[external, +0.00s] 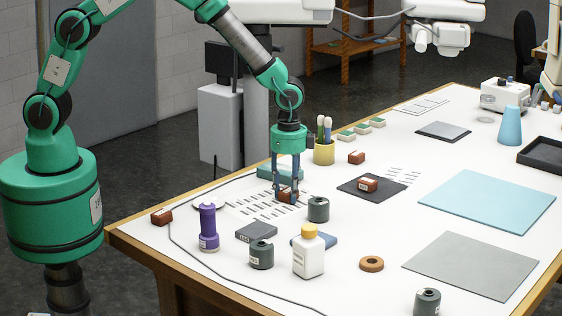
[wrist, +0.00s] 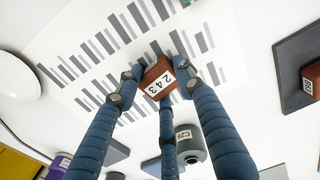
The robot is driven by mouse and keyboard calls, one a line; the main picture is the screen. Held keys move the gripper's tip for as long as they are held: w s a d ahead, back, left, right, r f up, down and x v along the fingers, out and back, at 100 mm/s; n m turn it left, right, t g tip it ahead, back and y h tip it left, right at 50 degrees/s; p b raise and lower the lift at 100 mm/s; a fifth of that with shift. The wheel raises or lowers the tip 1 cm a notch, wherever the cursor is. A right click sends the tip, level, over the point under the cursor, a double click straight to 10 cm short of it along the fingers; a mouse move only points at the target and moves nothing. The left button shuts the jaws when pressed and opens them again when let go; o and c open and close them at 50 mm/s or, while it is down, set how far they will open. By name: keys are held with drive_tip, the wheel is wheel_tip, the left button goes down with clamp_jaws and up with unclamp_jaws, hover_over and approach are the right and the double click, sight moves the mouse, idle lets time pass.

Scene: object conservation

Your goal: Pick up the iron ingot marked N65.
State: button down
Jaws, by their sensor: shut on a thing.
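My gripper (external: 286,190) is shut on a reddish-brown ingot (external: 291,197) over the printed sheet on the table. In the wrist view my three blue fingers (wrist: 157,85) close around this ingot (wrist: 152,74); its white label seems to read 243, not N65. I cannot tell whether it is lifted. A second brown ingot (external: 368,183) sits on a dark mat; in the wrist view it shows at the right edge (wrist: 311,76), its label too unclear to read. Other brown ingots lie behind the mat (external: 357,157) and at the table's left corner (external: 162,216), labels unreadable.
A dark green cylinder (external: 318,209) stands close right of my gripper. A yellow pen cup (external: 324,152) is behind. A cable runs along the left.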

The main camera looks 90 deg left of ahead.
sight(289, 190)
drive_tip(key=shift+r, duration=0.15)
drive_tip(key=shift+r, duration=0.6)
wheel_tip(289, 190, up, 2)
drive_tip(key=shift+r, duration=0.1)
drive_tip(key=s, duration=0.5)
drive_tip(key=s+a+r, duration=0.1)
drive_tip(key=s, duration=0.8)
drive_tip(key=shift+s+a+r, duration=0.15)
drive_tip(key=shift+s, duration=0.85)
